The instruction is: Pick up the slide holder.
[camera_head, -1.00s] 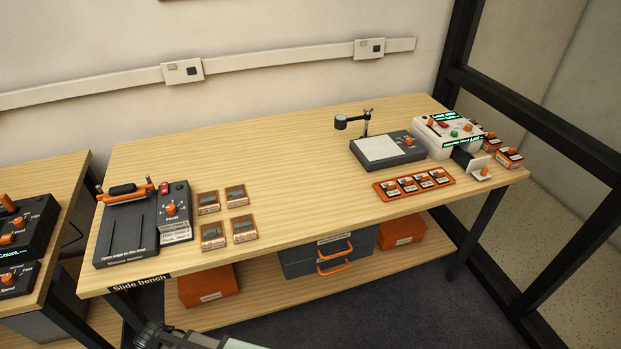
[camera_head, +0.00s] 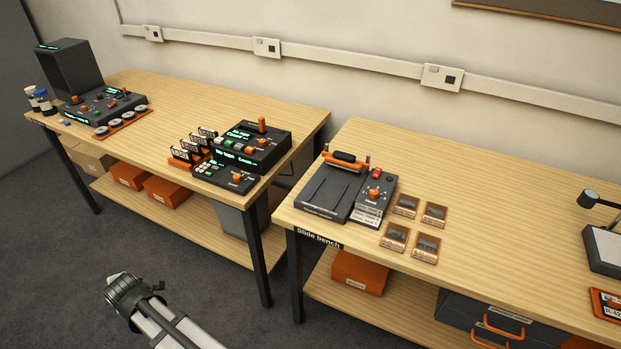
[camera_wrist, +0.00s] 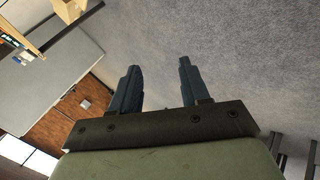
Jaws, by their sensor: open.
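An orange tray with labelled slide-like pieces, which looks like the slide holder (camera_head: 597,297), is cut off at the right edge of the head view, on the slide bench (camera_head: 490,220). Only its left end shows. My gripper (camera_wrist: 158,66) is open and empty in the wrist view, its two dark fingers apart over grey floor. It is well away from the bench top, and the tray is not in the wrist view. Part of my arm (camera_head: 150,310) shows low in the head view, in front of the benches.
A dark slide device (camera_head: 335,195) with an orange handle stands on the bench's left end, beside several small orange-edged pieces (camera_head: 406,206). A grey viewer plate (camera_head: 605,250) stands behind the tray. A second bench (camera_head: 190,110) at left holds control boxes. Dark floor separates the benches.

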